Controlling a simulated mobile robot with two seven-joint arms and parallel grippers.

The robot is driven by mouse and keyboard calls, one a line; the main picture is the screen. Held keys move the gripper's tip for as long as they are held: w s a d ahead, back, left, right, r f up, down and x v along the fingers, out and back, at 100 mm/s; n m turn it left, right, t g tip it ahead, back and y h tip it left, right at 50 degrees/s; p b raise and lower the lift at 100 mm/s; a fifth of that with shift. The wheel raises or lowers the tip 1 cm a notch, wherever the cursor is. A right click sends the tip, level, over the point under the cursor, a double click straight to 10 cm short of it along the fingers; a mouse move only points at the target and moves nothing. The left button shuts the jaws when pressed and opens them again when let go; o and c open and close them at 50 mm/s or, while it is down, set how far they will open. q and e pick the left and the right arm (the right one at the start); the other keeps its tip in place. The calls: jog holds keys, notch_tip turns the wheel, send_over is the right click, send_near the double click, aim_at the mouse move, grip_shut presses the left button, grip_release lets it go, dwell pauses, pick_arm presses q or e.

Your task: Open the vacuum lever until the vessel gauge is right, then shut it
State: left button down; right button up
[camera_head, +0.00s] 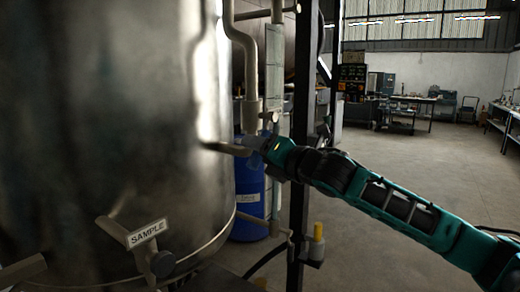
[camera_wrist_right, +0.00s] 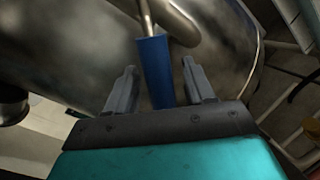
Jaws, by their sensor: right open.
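A large steel vessel (camera_head: 110,110) fills the left half of the head view. My right arm reaches in from the right, and its gripper (camera_head: 250,143) is at a bent metal pipe (camera_head: 227,148) on the vessel's right side. In the right wrist view, the open gripper (camera_wrist_right: 160,78) has one finger on each side of a blue lever handle (camera_wrist_right: 154,62). The handle stands between the fingers with gaps visible on both sides. No vessel gauge can be made out in either view. My left gripper is not in view.
A valve labelled SAMPLE (camera_head: 147,233) sticks out low on the vessel. A blue drum (camera_head: 250,190) stands behind the pipework. A dark upright post (camera_head: 300,120) stands close by my right forearm. Open floor (camera_head: 425,180) lies to the right, with workbenches at the back.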

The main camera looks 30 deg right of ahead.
jog(key=shift+c, duration=0.2)
jog(key=c, duration=0.5)
grip_shut()
